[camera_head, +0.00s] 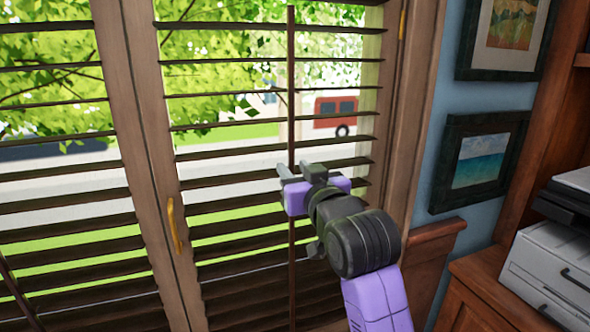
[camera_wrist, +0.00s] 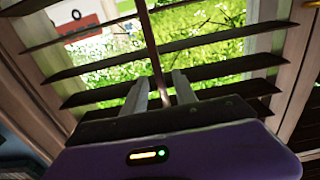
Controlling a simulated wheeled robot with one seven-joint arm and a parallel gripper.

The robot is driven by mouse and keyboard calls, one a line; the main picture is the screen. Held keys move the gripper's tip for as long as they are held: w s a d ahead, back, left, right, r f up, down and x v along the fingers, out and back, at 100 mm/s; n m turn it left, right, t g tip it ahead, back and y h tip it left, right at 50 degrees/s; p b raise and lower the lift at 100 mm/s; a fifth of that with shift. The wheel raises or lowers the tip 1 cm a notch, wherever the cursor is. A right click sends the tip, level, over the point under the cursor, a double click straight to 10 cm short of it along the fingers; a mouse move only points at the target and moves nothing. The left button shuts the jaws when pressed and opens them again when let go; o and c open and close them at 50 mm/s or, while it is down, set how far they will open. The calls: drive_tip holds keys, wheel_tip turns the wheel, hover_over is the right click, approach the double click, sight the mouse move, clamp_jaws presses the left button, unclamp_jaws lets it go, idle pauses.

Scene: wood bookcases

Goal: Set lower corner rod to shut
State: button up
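A thin dark vertical rod (camera_head: 291,90) runs down the middle of the right-hand louvred shutter panel. It also shows in the wrist view (camera_wrist: 151,40), slanting down between my two fingers. The slats (camera_head: 230,184) of this panel are tilted open, with gaps that show the grass and road outside. My gripper (camera_head: 293,171) is in front of the rod at about mid-panel. In the wrist view my gripper (camera_wrist: 159,85) is open, with one finger to each side of the rod. Whether a finger touches the rod is not clear.
A wooden frame with a brass handle (camera_head: 175,223) stands left of the panel, beside another louvred panel (camera_head: 60,188). To the right are two framed pictures (camera_head: 478,160) on a blue wall, a wooden cabinet (camera_head: 470,305) and a white printer (camera_head: 550,265).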

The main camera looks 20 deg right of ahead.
clamp_jaws()
idle(1.4)
